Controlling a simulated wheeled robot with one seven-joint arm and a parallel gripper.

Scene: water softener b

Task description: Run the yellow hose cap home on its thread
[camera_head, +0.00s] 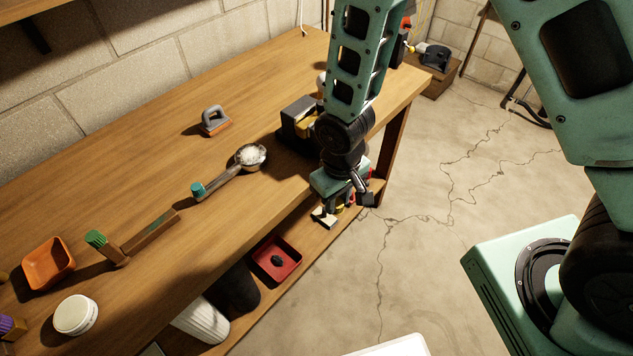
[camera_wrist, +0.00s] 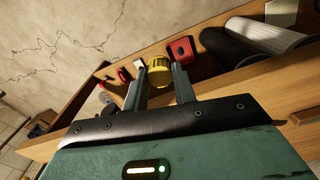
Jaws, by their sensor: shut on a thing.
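My gripper (camera_head: 344,207) hangs over the front edge of the bench, above the lower shelf. In the wrist view its two fingers are shut on the yellow hose cap (camera_wrist: 160,68), which sits between the fingertips with ribbed sides. In the head view only a small bit of yellow shows at the fingers. A grey box with a yellow part (camera_head: 306,120) stands on the bench behind my arm and is partly covered by it. I cannot make out the cap's thread in either view, so I cannot tell whether the cap touches it.
A red tray (camera_head: 290,247) and two cylinders lie on the lower shelf. Floor at right is mostly open.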

